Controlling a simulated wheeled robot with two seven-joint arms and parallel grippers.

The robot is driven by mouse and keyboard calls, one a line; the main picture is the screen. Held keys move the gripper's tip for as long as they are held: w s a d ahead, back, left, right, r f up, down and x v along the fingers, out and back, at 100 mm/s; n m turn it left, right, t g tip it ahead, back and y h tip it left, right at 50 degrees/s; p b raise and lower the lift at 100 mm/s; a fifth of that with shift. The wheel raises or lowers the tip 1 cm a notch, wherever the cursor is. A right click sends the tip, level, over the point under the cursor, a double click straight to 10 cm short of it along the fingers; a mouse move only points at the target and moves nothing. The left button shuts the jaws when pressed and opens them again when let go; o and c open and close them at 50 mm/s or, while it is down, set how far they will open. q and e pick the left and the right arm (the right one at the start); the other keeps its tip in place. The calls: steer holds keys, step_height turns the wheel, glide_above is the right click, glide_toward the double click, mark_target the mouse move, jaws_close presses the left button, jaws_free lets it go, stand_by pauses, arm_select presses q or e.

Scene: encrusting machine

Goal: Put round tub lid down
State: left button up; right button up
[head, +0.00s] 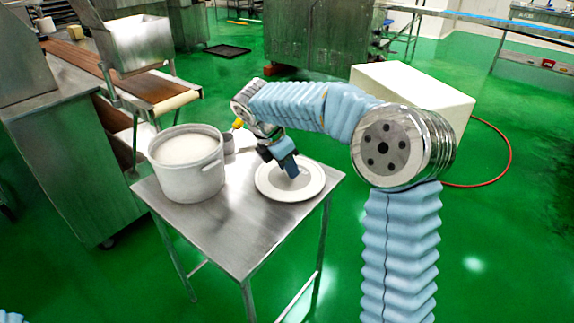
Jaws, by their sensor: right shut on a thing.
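The round tub lid (306,187) is a flat, pale disc with a raised rim, low over the right side of the steel table (235,232). I cannot tell whether it touches the tabletop. My right gripper (291,170) points down at the middle of the lid and is shut on it; the fingertips partly hide the grip. The round white tub (187,182) stands open on the left of the table, filled with pale contents. My left gripper is not in view.
A conveyor machine (135,85) is at the left. A large cream box (425,92) stands behind my right arm. The table's front part is clear.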

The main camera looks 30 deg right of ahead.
steer(key=o, duration=1)
steer(key=shift+f, duration=0.1)
steer(key=shift+o, duration=0.2)
steer(key=p+v, duration=0.2)
steer(key=v, duration=1)
